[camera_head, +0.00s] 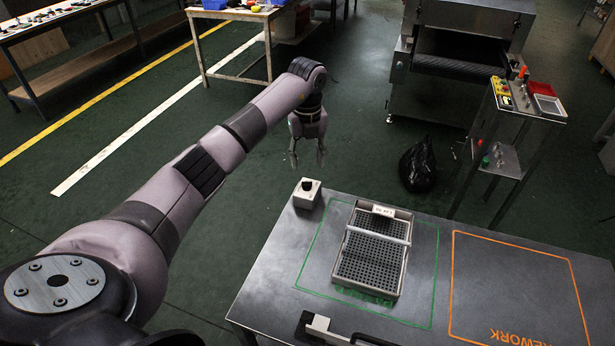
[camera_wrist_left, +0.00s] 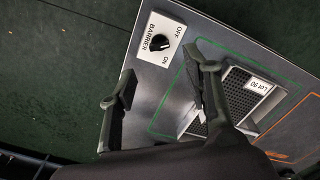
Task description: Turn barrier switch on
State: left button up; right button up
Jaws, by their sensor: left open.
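The barrier switch (camera_head: 307,194) is a small pale box with a black knob on top, at the far left corner of the grey table. In the left wrist view its white plate (camera_wrist_left: 172,33) reads BARRIER, with OFF and ON beside the black knob (camera_wrist_left: 159,42); I cannot tell for sure which label the knob points to. My left gripper (camera_head: 307,160) is open and empty, fingers pointing down, beyond the switch in the head view and apart from it. Its two spread fingers (camera_wrist_left: 160,86) also show in the left wrist view. My right gripper is not in view.
A perforated tray (camera_head: 346,262) with a lot label lies inside a green outline on the table (camera_head: 440,222), right of the switch. An orange REWORK outline is farther right. A black bag (camera_head: 418,165) and a small stand (camera_head: 505,160) are behind the table.

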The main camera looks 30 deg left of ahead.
aim_at(307, 182)
pick_arm(q)
notch_tip(307, 182, down, 7)
jog(key=shift+f+p, duration=0.1)
jog(key=shift+p, duration=0.25)
jog(key=shift+f, duration=0.35)
grip_shut()
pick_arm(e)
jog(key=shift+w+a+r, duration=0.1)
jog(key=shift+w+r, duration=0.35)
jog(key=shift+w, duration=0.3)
